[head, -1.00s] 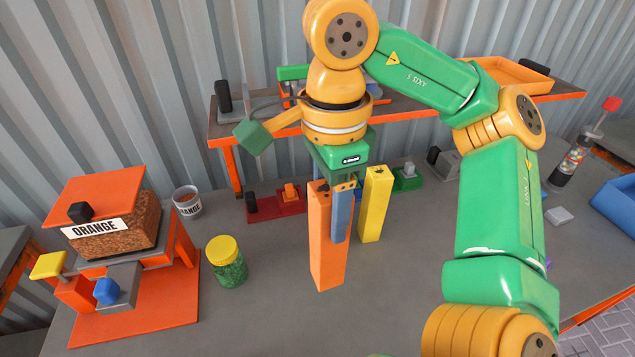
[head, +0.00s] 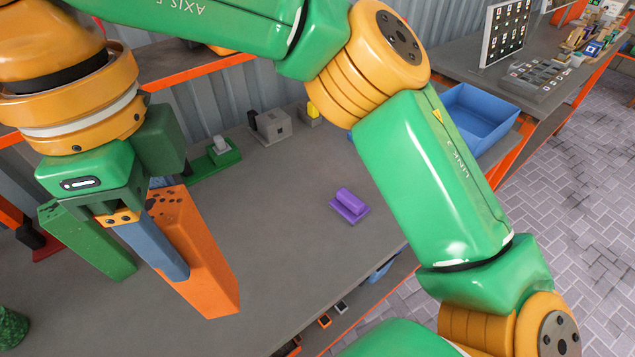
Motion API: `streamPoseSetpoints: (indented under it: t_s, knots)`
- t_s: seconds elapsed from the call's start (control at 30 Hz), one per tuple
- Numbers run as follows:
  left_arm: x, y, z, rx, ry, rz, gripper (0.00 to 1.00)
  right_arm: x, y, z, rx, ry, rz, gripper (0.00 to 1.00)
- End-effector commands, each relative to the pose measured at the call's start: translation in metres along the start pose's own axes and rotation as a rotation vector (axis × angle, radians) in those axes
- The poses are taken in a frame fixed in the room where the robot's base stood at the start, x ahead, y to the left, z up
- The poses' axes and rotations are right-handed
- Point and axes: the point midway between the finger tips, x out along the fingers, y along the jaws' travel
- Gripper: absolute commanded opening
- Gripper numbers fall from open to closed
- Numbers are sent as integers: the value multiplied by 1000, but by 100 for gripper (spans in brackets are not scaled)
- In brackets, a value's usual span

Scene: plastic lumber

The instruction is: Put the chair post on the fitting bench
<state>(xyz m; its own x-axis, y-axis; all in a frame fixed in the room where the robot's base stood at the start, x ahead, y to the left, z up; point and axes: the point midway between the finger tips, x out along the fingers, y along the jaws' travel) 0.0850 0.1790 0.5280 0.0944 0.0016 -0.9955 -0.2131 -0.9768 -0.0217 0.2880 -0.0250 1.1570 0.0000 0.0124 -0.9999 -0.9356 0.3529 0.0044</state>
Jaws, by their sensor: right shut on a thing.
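My right gripper (head: 118,217) is at the left, pointing down and shut on the top of a blue upright bar (head: 150,246). A wider orange post (head: 202,260) is close on its right and a speckled green post (head: 85,245) on its left. They seem to hang together as the chair post, but their joints are hidden. I cannot tell whether the lower ends touch the grey worktop (head: 290,215) below. My left gripper is not in view. Which surface is the fitting bench is not clear.
A purple block (head: 350,203) lies on the mostly clear worktop. A green block (head: 215,160) and a grey block (head: 270,125) stand at its back. A blue bin (head: 478,118) and another bench (head: 445,60) are at the upper right. Tiled floor lies beyond the right edge.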

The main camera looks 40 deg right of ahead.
Motion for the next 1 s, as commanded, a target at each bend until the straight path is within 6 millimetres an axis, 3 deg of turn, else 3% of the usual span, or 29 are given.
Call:
streamPoseSetpoints:
  t_s: [0.17,0.4,0.53,0.77,0.9,1.0]
  knots:
    - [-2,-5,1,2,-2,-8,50,6,-15,-6,4,-2,3,0]
    - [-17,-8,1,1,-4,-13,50,39,-85,-40,7,1,6,0]
    - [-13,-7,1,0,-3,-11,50,73,-107,-50,2,0,4,0]
    - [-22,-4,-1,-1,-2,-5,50,101,-128,-60,2,3,1,0]
    - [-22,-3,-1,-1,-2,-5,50,126,-127,-59,-3,1,0,0]
    - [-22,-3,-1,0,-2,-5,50,130,-127,-59,-2,-1,-2,0]
